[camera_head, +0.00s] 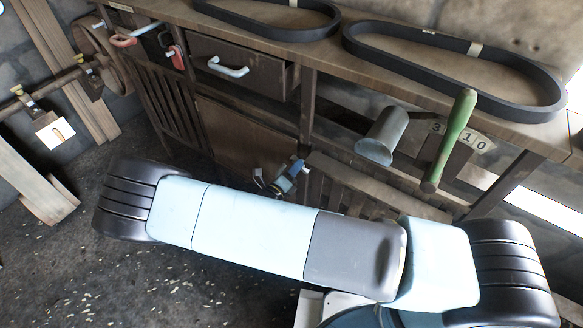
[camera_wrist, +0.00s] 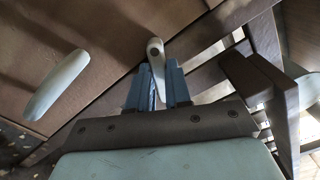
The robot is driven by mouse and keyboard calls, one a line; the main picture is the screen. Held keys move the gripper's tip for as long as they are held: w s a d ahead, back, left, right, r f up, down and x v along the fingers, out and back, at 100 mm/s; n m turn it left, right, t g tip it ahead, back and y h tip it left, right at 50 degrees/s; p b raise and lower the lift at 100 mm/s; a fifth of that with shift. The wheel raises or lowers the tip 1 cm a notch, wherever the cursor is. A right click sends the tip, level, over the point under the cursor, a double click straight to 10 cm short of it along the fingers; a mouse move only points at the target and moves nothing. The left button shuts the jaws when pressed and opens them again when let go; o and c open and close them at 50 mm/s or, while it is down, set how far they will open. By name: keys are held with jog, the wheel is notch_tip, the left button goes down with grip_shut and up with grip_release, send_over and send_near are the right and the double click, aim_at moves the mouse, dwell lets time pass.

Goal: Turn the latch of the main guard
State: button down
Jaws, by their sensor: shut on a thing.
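In the wrist view, a small pale lever (camera_wrist: 155,50) with a round dark pin, which looks like the latch of the main guard, stands between the blue fingers of my gripper (camera_wrist: 160,72). The fingers are shut on its lower part, which they partly hide. The lever is nearly upright in the picture. Behind it is a brown panel (camera_wrist: 105,50), which may be the guard. In the head view, part of my gripper (camera_head: 288,176) shows beyond my arm, low at the bench front. The latch cannot be made out there.
A pale bar handle (camera_wrist: 55,86) is left of my gripper. The bench (camera_head: 335,52) carries two black belts (camera_head: 455,68) and a drawer with a grey handle (camera_head: 228,68). A green handle (camera_head: 450,138) and grey cylinder (camera_head: 382,136) are at right. Slatted wood (camera_head: 365,185) lies close to my gripper.

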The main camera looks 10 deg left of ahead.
jog(key=m, duration=1.2)
jog(key=shift+f, duration=0.25)
dwell(0.5)
jog(key=c, duration=1.1)
grip_release()
jog(key=shift+r, duration=0.1)
jog(key=shift+o, duration=0.2)
jog(key=shift+d, duration=0.1)
jog(key=v, duration=1.4)
jog(key=shift+w, duration=0.1)
